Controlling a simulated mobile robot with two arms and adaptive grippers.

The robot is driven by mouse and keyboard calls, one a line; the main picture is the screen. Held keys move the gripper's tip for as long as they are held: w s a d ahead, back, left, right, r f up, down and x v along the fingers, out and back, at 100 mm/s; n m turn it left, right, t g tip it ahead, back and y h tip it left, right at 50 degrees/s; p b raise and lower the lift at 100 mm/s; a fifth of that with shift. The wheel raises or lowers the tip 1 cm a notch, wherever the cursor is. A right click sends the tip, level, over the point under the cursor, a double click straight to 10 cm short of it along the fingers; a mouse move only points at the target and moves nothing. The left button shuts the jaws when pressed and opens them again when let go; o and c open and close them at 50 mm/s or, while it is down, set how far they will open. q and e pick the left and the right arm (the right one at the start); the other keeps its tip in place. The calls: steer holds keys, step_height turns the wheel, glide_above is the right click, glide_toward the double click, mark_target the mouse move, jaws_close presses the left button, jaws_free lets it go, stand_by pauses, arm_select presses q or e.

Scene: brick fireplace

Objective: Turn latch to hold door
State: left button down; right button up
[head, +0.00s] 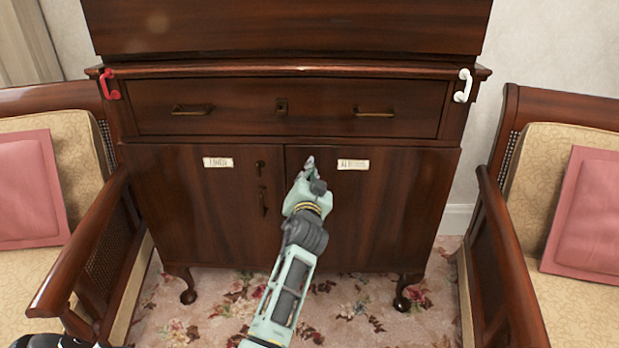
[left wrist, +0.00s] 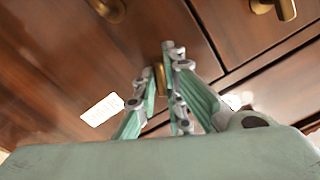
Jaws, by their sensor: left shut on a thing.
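A dark wooden cabinet (head: 230,220) stands ahead with two lower doors, both shut. My left gripper (head: 310,165) is at the inner upper edge of the right door (head: 380,210). In the left wrist view my left gripper (left wrist: 173,55) is shut on a small brass piece (left wrist: 160,78), seemingly the latch, which shows only partly between the fingers. In the head view that piece is hidden behind the gripper. The left door (head: 200,200) has a brass keyhole plate (head: 260,168) and a brass pull (head: 263,201). My right gripper is not in view.
A drawer (head: 330,110) with two brass handles lies above the doors. Armchairs stand left (head: 75,265) and right (head: 515,265). Patterned carpet (head: 230,310) lies open in front between them.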

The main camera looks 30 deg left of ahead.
arm_select(q)
steer(key=n, duration=0.5)
steer(key=shift+n, duration=0.4)
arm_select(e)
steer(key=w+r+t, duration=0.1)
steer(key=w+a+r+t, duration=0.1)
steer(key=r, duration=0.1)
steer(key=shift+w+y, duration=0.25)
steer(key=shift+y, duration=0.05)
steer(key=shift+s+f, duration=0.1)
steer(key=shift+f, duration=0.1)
arm_select(q)
steer(key=c, duration=1.8)
jaws_free()
steer(key=shift+c, duration=0.2)
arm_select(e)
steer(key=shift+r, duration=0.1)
